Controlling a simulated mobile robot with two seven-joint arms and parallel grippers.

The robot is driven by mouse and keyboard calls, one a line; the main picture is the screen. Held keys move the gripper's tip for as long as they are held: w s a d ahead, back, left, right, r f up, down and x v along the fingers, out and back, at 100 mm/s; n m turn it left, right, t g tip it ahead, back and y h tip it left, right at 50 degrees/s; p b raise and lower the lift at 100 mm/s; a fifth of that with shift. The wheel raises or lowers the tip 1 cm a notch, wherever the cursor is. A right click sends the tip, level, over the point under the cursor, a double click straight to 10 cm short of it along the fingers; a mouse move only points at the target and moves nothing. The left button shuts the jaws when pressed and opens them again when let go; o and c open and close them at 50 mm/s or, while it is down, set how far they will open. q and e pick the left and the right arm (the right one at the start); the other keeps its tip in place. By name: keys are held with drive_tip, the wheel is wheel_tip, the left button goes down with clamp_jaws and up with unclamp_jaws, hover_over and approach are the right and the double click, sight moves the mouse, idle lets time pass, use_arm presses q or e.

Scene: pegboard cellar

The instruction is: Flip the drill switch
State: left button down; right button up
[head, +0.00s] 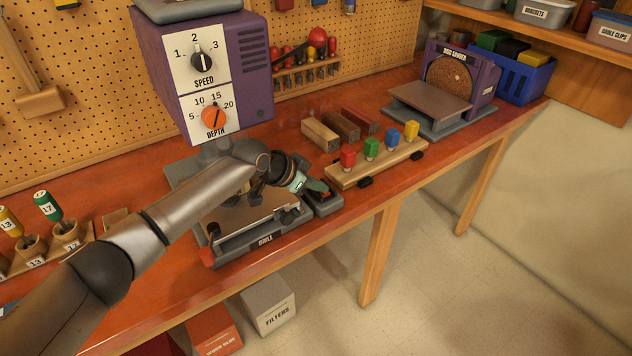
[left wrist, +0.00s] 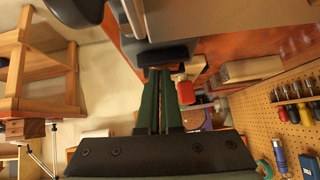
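The purple drill press (head: 245,75) stands on the bench with a speed dial and an orange depth dial on its front. Its grey base (head: 232,248) carries the label DRILL. A small grey switch box (head: 327,208) sits at the base's right end; my fingers partly cover its top, so the switch position cannot be read. My left gripper (head: 318,187) is right above this box, fingertips at or very near its top; contact cannot be told. In the left wrist view its green fingers (left wrist: 161,80) are together with only a thin slit, holding nothing. My right gripper is not in view.
Right of the switch box, a wooden peg board (head: 378,164) holds coloured blocks, with wood blocks (head: 320,134) behind. A disc sander (head: 440,95) and blue bin (head: 518,77) stand farther right. Numbered bits (head: 47,206) are at left. The bench's front edge is close.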

use_arm(q)
drive_tip(key=shift+d+r+p, duration=0.1)
drive_tip(key=shift+r+p, duration=0.25)
drive_tip(key=shift+p, duration=0.15)
drive_tip(key=r, duration=0.2)
drive_tip(key=r+p, duration=0.1)
drive_tip(key=shift+s+r, duration=0.25)
drive_tip(key=shift+s, duration=0.05)
drive_tip(key=v, duration=0.9)
drive_tip(key=shift+s+r+b, duration=0.15)
drive_tip(key=shift+s+b, duration=0.3)
drive_tip(key=shift+s, duration=0.1)
